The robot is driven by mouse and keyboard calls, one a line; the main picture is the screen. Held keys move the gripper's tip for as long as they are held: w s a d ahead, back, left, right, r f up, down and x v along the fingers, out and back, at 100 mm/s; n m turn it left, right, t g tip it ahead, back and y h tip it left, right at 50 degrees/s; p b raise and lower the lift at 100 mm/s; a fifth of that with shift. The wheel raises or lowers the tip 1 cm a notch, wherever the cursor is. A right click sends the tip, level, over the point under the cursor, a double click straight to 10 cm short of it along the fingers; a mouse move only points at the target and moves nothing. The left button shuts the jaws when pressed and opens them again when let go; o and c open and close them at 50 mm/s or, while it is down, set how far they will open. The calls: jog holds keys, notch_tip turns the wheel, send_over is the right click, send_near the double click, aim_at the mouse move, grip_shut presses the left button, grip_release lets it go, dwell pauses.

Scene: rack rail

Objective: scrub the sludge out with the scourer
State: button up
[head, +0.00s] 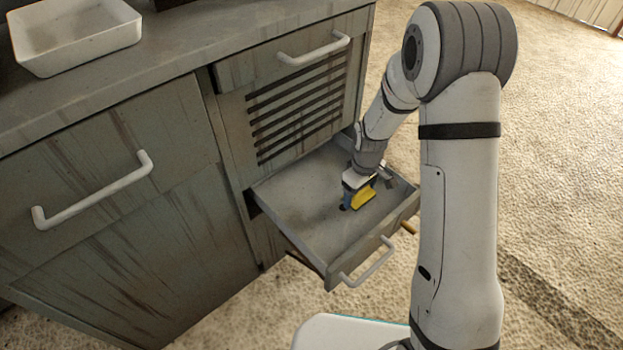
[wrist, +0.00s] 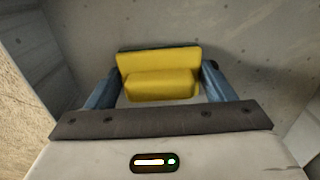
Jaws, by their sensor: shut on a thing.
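The yellow scourer (head: 362,199) is in my gripper, inside the open drawer (head: 323,221). In the wrist view the scourer (wrist: 158,76) sits between the two blue fingers of my gripper (wrist: 158,90), with a dark layer along its far edge. My gripper (head: 357,196) is shut on it and points down at the grey drawer floor. I cannot tell whether the scourer touches the floor. A few small dark specks show on the drawer floor in the wrist view; no clear patch of sludge stands out, and the area under the scourer is hidden.
The drawer's front has a white handle (head: 368,262). A slatted panel (head: 303,108) with another handle (head: 314,50) is above the drawer. A white tray (head: 76,41) stands on the worktop (head: 190,45). The drawer walls stand close around my gripper.

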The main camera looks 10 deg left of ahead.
jog(key=shift+s+d, duration=0.75)
jog(key=shift+d, duration=0.2)
notch_tip(320, 180, up, 4)
jog(key=shift+s+f+p, duration=0.15)
jog(key=shift+f+p, duration=0.1)
jog(key=shift+p, duration=0.8)
jog(key=shift+r+p, duration=1.85)
jog(key=shift+r, duration=0.55)
